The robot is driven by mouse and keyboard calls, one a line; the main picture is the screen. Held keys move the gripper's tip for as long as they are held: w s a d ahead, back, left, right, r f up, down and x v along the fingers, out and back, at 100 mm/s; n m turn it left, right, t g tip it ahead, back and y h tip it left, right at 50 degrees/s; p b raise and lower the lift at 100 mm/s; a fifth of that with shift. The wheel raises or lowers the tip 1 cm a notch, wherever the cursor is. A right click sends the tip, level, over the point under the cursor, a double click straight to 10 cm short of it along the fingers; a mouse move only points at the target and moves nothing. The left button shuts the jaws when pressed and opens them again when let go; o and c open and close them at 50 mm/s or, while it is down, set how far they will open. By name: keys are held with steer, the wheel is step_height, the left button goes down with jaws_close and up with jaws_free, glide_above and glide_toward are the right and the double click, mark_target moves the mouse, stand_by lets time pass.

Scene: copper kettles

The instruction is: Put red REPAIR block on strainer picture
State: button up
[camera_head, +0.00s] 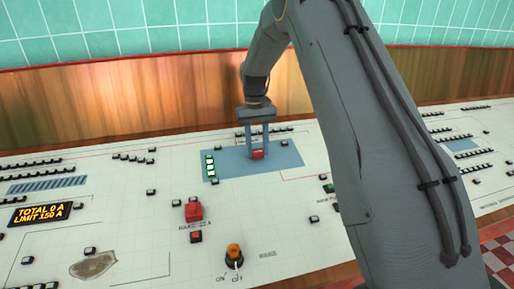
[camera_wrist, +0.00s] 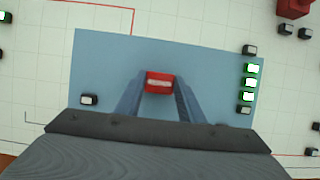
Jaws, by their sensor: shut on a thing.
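A small red block (camera_head: 258,155) with a pale label sits between the fingertips of my gripper (camera_head: 259,149), over the blue rectangle (camera_head: 225,169) on the white panel. The label is too small to read. In the wrist view, my gripper (camera_wrist: 159,85) is shut on the red block (camera_wrist: 159,79), one finger on each side, with blue surface around it. I cannot tell whether the block touches the surface. No picture that I can clearly recognise as a strainer shows; my arm hides part of the panel.
Green-lit blocks (camera_head: 210,166) stand at the left of the blue rectangle. A larger red block (camera_head: 194,211), an orange knob (camera_head: 234,254) and a lit display (camera_head: 41,214) are on the panel. A dark block (camera_wrist: 89,99) stands on the blue area.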

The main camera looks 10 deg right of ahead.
steer(key=shift+w+f, duration=0.1)
steer(key=shift+f, duration=0.25)
steer(key=o, duration=1.1)
steer(key=shift+w+r+p, duration=0.25)
steer(key=shift+r+p, duration=0.15)
steer(key=shift+r, duration=0.9)
steer(key=shift+w+r+p, duration=0.25)
steer(key=shift+r+p, duration=0.2)
steer(key=shift+r, duration=0.9)
steer(key=shift+w+r+p, duration=0.25)
steer(key=shift+r+p, duration=0.15)
steer(key=shift+r, duration=0.9)
steer(key=shift+s, duration=0.1)
steer(key=s+f+t, duration=0.3)
steer(key=s, duration=3)
steer(key=shift+a+t+b, duration=0.15)
steer(key=shift+t+b, duration=0.15)
steer(key=shift+b, duration=0.05)
